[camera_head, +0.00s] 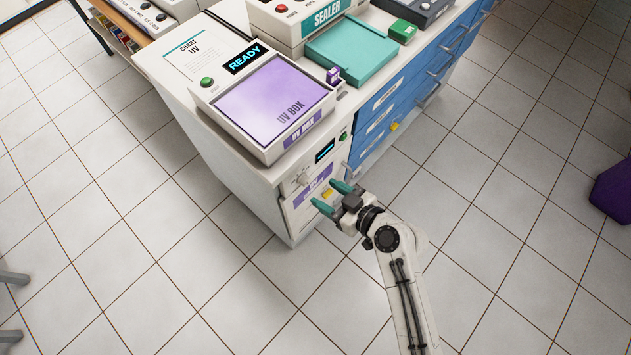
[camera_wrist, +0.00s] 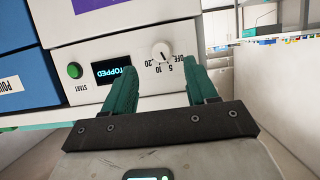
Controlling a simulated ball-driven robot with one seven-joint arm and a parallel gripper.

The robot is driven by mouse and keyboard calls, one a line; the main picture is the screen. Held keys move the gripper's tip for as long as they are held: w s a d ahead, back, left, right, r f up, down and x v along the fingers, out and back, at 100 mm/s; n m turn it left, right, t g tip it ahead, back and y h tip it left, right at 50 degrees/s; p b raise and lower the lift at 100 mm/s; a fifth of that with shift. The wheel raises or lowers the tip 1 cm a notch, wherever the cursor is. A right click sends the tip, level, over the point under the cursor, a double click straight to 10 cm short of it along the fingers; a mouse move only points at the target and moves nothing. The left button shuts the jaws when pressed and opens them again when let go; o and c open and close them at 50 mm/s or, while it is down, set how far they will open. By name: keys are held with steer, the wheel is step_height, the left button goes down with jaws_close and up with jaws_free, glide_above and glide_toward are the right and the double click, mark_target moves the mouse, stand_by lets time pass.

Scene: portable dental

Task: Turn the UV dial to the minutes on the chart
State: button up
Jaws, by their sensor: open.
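The UV dial (camera_wrist: 161,51) is a small white knob in the wrist view, where the panel appears upside down. Marks for OFF, 5, 10 and 20 lie around it; its exact setting is hard to read. In the head view the dial (camera_head: 301,178) is small and pale on the cabinet front. My gripper (camera_wrist: 160,68) is open and empty, its teal fingers apart before the panel, with the dial seen between and beyond their tips. It also shows in the head view (camera_head: 331,196). The UV chart (camera_head: 198,51) lies on the counter; its small text is unreadable.
Beside the dial are a display (camera_wrist: 112,72) reading STOPPED and a green START button (camera_wrist: 74,70). The UV box (camera_head: 272,102), with its READY display, stands on the counter above. The tiled floor is clear around the cabinet.

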mark_target(308, 184)
steer(key=shift+x, duration=3.1)
steer(key=shift+c, duration=0.4)
steer(key=c, duration=0.9)
